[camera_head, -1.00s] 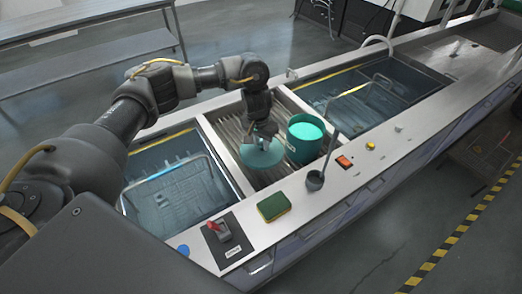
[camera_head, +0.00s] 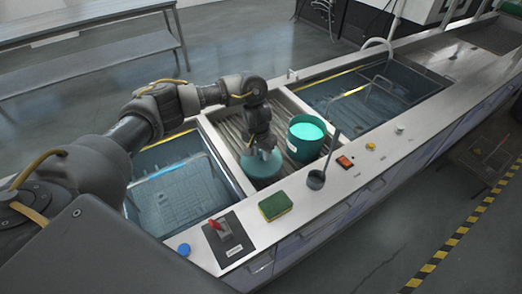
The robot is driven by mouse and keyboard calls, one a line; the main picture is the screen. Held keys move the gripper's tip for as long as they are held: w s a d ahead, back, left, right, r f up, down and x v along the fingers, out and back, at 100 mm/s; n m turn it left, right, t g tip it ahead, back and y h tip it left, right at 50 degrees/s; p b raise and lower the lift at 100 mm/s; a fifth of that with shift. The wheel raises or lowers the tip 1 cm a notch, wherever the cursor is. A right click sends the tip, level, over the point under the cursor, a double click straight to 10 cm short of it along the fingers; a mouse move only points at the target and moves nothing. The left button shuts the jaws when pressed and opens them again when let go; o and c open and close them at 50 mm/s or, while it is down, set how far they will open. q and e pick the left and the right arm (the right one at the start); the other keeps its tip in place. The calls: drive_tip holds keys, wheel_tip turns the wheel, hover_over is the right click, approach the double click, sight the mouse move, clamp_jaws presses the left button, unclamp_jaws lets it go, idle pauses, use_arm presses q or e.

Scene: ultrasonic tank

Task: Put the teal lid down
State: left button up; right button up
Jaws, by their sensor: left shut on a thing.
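The teal lid (camera_head: 260,165) is a round disc low over the ribbed drain section between the two tanks. My left gripper (camera_head: 262,147) comes down on it from above and is shut on it. The lid looks nearly flat; I cannot tell whether it touches the ribbed surface. A teal pot (camera_head: 303,148) with bright turquoise contents stands open just right of the lid. My right gripper is not in view.
Water tanks with wire baskets lie left (camera_head: 178,188) and right (camera_head: 372,95) of the ribbed section (camera_head: 228,128). A grey ladle (camera_head: 316,179), a green-yellow sponge (camera_head: 275,206), a red switch (camera_head: 220,229) and a blue cap (camera_head: 184,249) are along the front ledge.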

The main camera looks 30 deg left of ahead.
sight(259, 162)
use_arm(q)
drive_tip(key=o, duration=1)
drive_tip(key=shift+r, duration=0.55)
wheel_tip(259, 162, up, 12)
drive_tip(key=s, duration=0.1)
drive_tip(key=shift+s+p, duration=0.3)
drive_tip(key=shift+p, duration=0.1)
